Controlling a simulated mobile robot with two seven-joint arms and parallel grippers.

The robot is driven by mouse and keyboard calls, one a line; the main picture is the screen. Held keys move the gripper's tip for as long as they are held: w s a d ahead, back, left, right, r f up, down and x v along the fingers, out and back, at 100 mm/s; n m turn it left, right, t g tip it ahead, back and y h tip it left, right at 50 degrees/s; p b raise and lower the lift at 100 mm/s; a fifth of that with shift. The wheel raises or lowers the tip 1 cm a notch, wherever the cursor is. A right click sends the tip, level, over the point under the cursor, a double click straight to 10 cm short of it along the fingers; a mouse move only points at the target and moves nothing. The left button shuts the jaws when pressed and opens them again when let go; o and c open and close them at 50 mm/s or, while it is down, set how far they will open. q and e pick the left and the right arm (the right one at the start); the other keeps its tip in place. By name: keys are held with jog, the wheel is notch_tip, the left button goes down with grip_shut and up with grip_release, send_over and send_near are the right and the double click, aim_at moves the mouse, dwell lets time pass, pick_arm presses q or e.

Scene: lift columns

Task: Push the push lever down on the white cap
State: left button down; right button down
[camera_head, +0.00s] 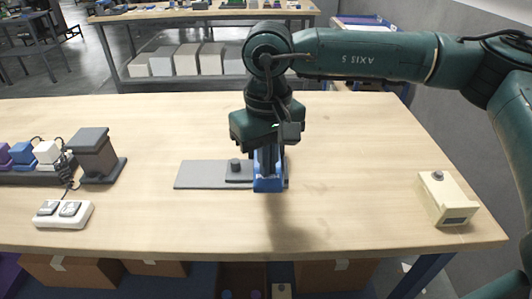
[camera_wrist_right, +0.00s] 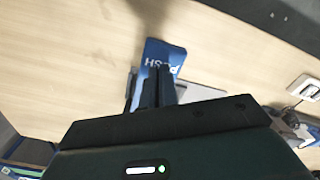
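The blue push lever (camera_head: 268,184), marked "PUSH" in the wrist view (camera_wrist_right: 158,51), is at the right end of a flat grey plate (camera_head: 205,174) on the table. My right gripper (camera_head: 266,168) points down right behind and over the lever. Its two dark fingers (camera_wrist_right: 158,84) are close together and look shut, with nothing seen between them. I cannot tell whether they touch the lever. A white cap-like block (camera_head: 47,152) is in the row at the far left. No white cap shows under the lever. My left gripper is out of view.
A dark grey block stand (camera_head: 95,155) and a white double-switch box (camera_head: 64,214) stand at the left. A cream box with a button (camera_head: 446,199) is near the right edge. The wooden table (camera_head: 350,215) is clear in front and between.

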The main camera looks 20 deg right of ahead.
notch_tip(320, 180, up, 8)
jog(key=p, duration=0.4)
dwell(0.5)
jog(key=shift+f, duration=0.15)
